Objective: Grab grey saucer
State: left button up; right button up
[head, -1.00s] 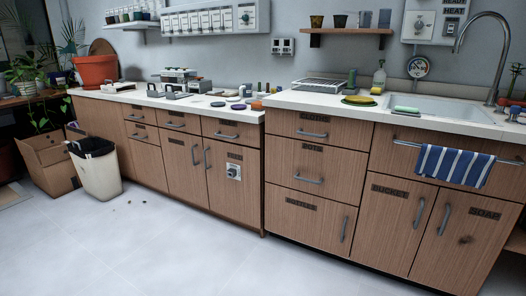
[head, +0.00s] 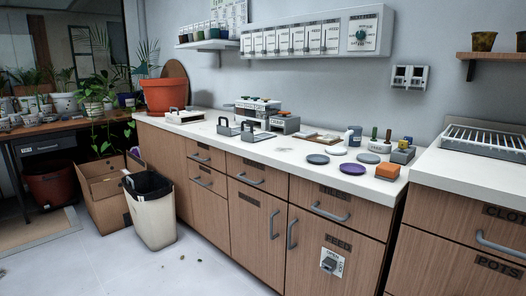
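I cannot tell which one the task means by grey. Neither of my grippers is in view.
Metal bookend-like holders (head: 245,130) and a large orange pot (head: 169,96) stand to the left. A waste bin (head: 152,215) and cardboard box (head: 105,190) stand on the floor before the cabinets.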

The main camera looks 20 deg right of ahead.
aim_at(317, 159)
jog(key=i+z, duration=0.1)
jog(key=i, duration=0.35)
jog(key=i+j+z, duration=0.1)
jog(key=i, duration=0.3)
jog(key=i+j+z, duration=0.15)
jog(key=i, duration=0.3)
